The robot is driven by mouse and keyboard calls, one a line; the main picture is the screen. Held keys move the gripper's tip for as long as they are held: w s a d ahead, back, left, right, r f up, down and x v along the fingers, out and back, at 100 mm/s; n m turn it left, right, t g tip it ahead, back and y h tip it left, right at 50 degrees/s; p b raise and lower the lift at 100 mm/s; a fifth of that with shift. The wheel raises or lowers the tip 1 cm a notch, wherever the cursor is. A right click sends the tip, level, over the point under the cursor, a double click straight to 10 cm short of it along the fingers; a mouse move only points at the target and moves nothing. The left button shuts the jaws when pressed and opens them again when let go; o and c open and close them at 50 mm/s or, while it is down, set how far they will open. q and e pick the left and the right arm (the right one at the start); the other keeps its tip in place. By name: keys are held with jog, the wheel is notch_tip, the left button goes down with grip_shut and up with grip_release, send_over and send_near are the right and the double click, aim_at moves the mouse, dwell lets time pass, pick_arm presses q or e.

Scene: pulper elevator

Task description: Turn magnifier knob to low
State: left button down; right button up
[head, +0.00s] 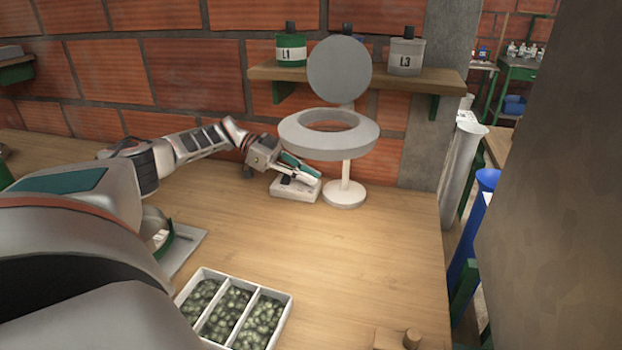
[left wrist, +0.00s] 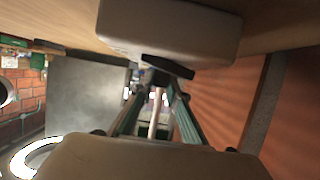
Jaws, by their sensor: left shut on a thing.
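The magnifier (head: 330,146) is a white ring on a post with a round base, with a grey disc lid (head: 340,69) raised above it. A small white control box (head: 292,194) sits on the bench just left of the base. My left gripper (head: 308,176) reaches over this box from the left. In the left wrist view the box (left wrist: 170,32) is at the top, with a dark knob (left wrist: 168,66) on it. The fingertips (left wrist: 160,82) are shut on the knob and partly hide it. The knob's setting is not readable. My right gripper is out of view.
A white tray (head: 219,306) with three compartments of greenish beans is at the front. A grey plate (head: 186,250) lies left of it. Canisters L1 (head: 291,50) and L3 (head: 405,58) stand on the wall shelf (head: 262,74). The bench's right middle is clear.

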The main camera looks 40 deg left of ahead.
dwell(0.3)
pick_arm(q)
jog(key=c, duration=2)
grip_release()
jog(key=shift+d, duration=0.1)
jog(key=shift+o, duration=0.2)
jog(key=v, duration=0.9)
jog(key=shift+s+a, duration=0.1)
jog(key=shift+a, duration=0.15)
jog(key=v, duration=0.2)
jog(key=shift+s+a+r, duration=0.1)
jog(key=shift+s+a, duration=0.05)
jog(key=shift+a, duration=0.1)
